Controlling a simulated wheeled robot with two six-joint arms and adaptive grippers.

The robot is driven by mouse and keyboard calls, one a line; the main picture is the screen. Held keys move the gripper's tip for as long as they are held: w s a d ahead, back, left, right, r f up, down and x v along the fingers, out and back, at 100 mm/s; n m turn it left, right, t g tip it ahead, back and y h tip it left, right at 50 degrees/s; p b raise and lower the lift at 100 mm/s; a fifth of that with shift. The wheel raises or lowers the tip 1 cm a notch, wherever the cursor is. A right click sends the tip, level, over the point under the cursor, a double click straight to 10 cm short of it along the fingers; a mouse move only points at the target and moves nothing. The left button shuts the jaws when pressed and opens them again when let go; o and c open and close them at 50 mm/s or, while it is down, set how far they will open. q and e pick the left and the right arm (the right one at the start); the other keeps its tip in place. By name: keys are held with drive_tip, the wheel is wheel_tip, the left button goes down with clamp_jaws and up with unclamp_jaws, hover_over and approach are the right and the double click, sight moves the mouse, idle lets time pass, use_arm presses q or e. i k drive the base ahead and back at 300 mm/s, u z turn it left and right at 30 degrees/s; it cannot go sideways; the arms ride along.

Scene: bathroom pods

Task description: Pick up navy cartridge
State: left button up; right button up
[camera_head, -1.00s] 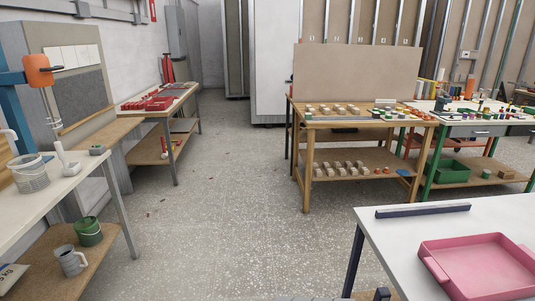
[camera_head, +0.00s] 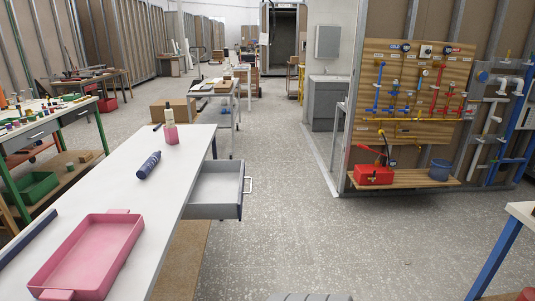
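A navy cartridge (camera_head: 149,165) lies on its side on the white table (camera_head: 185,190), beyond the pink tray and near the table's right side. It is apart from the tray. Neither of my grippers shows in the head view, so I cannot see their fingers.
The pink tray (camera_head: 92,255) sits at the table's near end, with a dark bar (camera_head: 28,240) to its left. A pink bottle (camera_head: 170,128) stands beyond the cartridge. An open grey drawer (camera_head: 215,190) juts from the table's right side. Clear floor (camera_head: 290,220) lies right of it.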

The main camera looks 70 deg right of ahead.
sight(144, 172)
drive_tip(key=z, duration=2.15)
